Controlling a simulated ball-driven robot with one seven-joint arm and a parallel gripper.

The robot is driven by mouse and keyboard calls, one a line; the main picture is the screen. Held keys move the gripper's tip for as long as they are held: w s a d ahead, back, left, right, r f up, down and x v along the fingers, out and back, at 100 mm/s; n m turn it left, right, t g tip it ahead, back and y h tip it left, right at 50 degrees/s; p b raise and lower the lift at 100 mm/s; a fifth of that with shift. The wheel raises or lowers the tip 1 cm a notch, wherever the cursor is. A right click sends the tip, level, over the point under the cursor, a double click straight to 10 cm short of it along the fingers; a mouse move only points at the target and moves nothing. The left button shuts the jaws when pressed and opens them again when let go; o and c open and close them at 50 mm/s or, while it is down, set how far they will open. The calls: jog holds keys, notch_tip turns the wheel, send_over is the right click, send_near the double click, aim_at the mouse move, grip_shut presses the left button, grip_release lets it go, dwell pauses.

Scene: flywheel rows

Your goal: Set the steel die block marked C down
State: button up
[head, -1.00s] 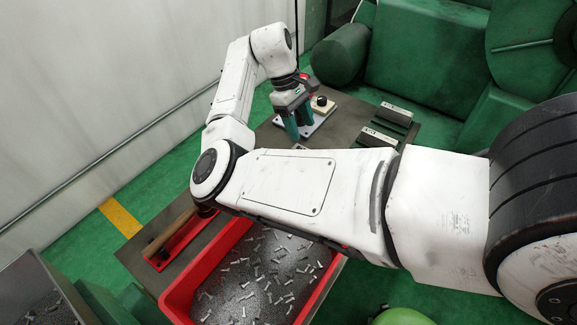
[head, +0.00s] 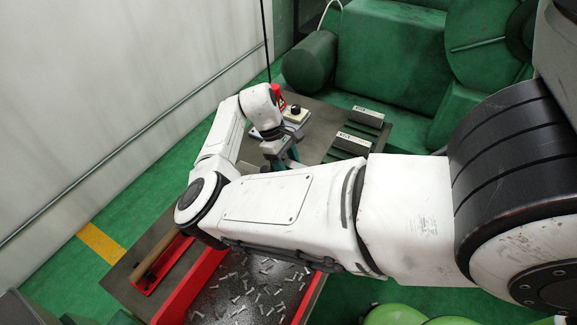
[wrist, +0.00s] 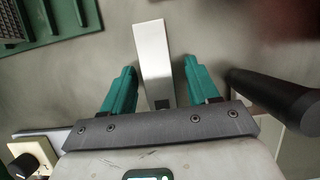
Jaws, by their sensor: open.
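A long bare steel block (wrist: 153,60) shows between my fingers in the wrist view, above or on the grey table (wrist: 225,45). No letter is readable on it, and whether it touches the table is unclear. My gripper (wrist: 160,82) is open, with a teal finger on each side and a gap beside the block. In the head view my gripper (head: 281,160) points down over the table behind my arm, which hides the block. Two more steel blocks, one farther (head: 367,115) and one nearer (head: 352,142), sit on green holders; their marks are too small to read.
A white box with a black knob (head: 296,113) stands behind my gripper. A red bin (head: 181,290) of small metal parts and a red tray with a wooden handle (head: 160,262) lie at the front. A black rod (wrist: 270,95) is close to my right finger in the wrist view.

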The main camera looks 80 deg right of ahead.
jog(key=shift+f, duration=0.2)
dwell(0.3)
jog(key=shift+c, duration=0.6)
grip_shut()
dwell(0.7)
